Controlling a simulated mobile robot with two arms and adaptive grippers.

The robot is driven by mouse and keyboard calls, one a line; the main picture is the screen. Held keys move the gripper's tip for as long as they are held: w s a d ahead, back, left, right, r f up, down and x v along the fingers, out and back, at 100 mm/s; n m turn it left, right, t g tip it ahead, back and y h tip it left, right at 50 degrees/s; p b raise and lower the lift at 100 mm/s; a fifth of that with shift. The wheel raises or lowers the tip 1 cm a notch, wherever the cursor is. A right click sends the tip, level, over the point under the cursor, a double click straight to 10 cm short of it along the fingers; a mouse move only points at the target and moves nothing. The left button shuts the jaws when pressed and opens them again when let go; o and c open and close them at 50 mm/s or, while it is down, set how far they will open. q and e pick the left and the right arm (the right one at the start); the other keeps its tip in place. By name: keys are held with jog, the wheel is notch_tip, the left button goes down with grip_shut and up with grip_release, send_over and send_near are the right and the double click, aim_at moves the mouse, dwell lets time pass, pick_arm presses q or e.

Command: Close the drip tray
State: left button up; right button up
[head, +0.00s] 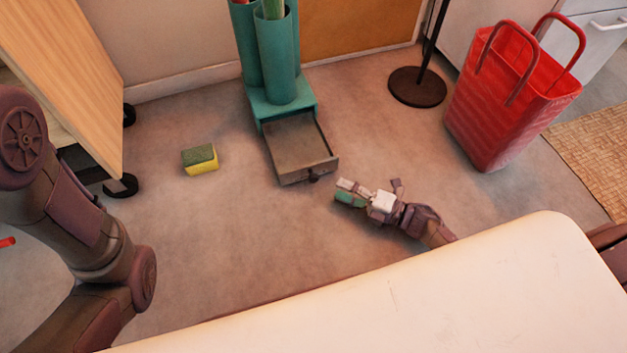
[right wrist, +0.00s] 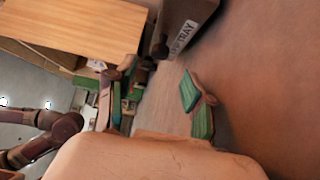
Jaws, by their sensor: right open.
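The drip tray (head: 301,150) is a grey-brown drawer pulled out from the teal base of a stand (head: 284,108). A small dark knob (head: 314,178) sits on its front. In the right wrist view the drawer front (right wrist: 182,30) shows a label ending in "TRAY", with the knob (right wrist: 160,48) beside it. My right gripper (head: 347,193) is low over the floor, just right of and in front of the drawer front. It is open, with green finger pads apart and nothing seen between them. Contact with the drawer cannot be told. My left gripper is out of view.
A yellow-green sponge (head: 200,159) lies on the floor left of the tray. A lamp base (head: 417,87) and a red basket (head: 505,100) stand right. A wheeled wooden unit (head: 65,70) is at left. A pale rounded surface (head: 420,290) fills the foreground.

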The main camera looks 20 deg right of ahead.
aim_at(317, 180)
jog(key=b+x, duration=0.3)
jog(key=x, duration=0.5)
jog(key=shift+d+f, duration=0.1)
jog(key=shift+w+a, duration=0.4)
grip_shut()
